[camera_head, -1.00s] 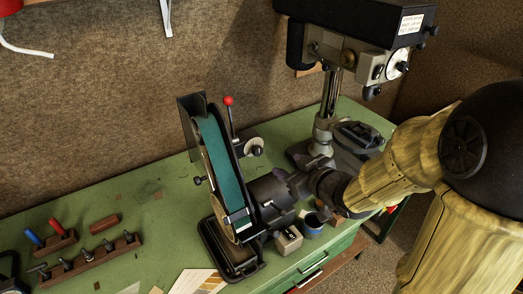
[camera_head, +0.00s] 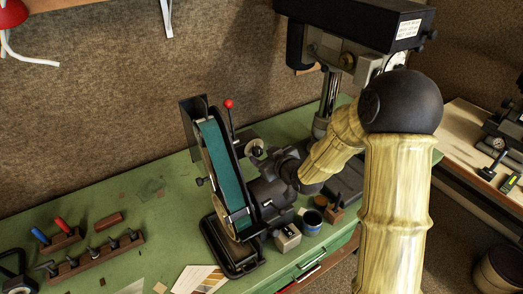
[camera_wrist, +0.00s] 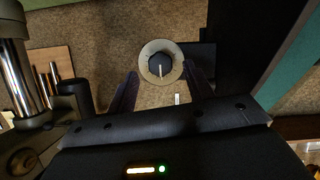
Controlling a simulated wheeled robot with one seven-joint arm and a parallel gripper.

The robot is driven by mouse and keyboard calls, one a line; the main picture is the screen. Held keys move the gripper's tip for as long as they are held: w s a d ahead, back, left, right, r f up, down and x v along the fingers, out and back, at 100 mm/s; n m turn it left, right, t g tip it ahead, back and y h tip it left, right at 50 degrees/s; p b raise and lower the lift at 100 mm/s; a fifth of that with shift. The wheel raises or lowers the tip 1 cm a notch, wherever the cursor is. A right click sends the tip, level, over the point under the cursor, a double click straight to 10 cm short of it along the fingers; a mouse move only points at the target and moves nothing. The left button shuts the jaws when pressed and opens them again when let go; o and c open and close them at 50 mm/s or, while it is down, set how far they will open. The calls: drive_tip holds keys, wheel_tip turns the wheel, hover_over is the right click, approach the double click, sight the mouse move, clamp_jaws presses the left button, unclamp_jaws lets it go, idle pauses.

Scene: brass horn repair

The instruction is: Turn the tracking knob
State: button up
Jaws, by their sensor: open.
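The tracking knob (camera_wrist: 160,65) is a small black knob with a pale pointer line on a round, light metal disc. The pointer points down in the wrist view. In the head view the knob (camera_head: 255,151) shows on the right side of the belt grinder (camera_head: 227,175), which has a teal belt. My gripper (camera_wrist: 160,84) is open, its two dark fingers to the left and right of the knob in the wrist view. Nothing is between the fingers except the view of the knob. I cannot tell whether the fingertips reach it in depth.
A red-tipped lever (camera_head: 229,104) stands beside the knob. A drill press (camera_head: 355,32) is behind my arm; its column (camera_wrist: 22,75) is at left in the wrist view. A metal block (camera_head: 287,238) and blue tin (camera_head: 312,221) stand in front. The bench's left back is mostly clear.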

drive_tip(key=shift+p+x, duration=0.3)
drive_tip(key=shift+x, duration=0.8)
drive_tip(key=shift+w+f, duration=0.15)
drive_tip(key=shift+w, duration=0.25)
drive_tip(key=shift+s+a, duration=0.15)
drive_tip(key=shift+s, duration=0.1)
drive_tip(key=shift+a, duration=0.1)
drive_tip(key=shift+c, duration=0.4)
drive_tip(key=c, duration=0.9)
drive_tip(key=shift+w+d, duration=0.1)
drive_tip(key=shift+d, duration=0.15)
